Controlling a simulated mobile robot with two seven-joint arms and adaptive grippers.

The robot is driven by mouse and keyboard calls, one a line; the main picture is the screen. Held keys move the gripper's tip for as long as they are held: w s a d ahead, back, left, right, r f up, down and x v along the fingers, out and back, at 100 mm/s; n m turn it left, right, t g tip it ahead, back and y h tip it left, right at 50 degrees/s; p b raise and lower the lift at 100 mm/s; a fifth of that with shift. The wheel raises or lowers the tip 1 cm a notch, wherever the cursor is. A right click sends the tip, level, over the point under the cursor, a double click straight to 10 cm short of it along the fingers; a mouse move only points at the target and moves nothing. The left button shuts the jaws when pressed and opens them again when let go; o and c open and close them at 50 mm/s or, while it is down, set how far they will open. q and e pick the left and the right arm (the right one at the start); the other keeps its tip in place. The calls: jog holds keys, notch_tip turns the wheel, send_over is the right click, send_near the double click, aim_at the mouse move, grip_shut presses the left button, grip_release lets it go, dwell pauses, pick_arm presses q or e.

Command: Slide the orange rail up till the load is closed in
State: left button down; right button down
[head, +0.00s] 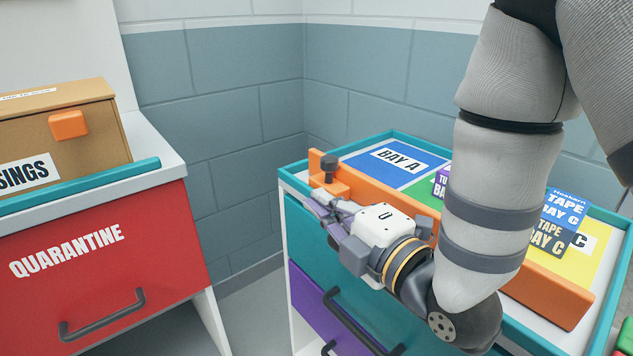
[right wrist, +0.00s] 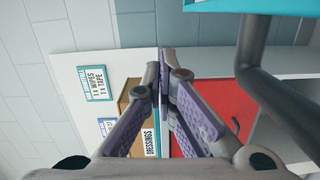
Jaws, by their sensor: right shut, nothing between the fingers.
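The orange rail (head: 543,290) runs along the near side of the teal-rimmed cart top (head: 604,300). Its left end carries an orange block with a dark knob (head: 329,168). Behind the rail lie a blue BAY A panel (head: 425,165), a green panel and a yellow panel. A purple box (head: 441,181) and blue TAPE BAY C boxes (head: 567,207) stand there, partly hidden by my right arm. My right gripper (head: 318,200) is shut and empty, just below and in front of the knob block; I cannot tell if it touches. It shows in the right wrist view (right wrist: 165,80).
A red QUARANTINE drawer (head: 110,255) with a dark handle is at the left, under a counter holding a brown DRESSINGS box (head: 60,130). The cart has teal and purple drawers with a dark handle (head: 350,322). A block wall (head: 240,110) closes the back.

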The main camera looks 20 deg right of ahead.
pick_arm(q)
jog(key=shift+w+r, duration=0.2)
jog(key=shift+w, duration=0.1)
pick_arm(e)
jog(key=w+d, duration=0.2)
jog(key=w, duration=0.6)
jog(key=shift+r, duration=0.25)
jog(key=shift+d, duration=0.1)
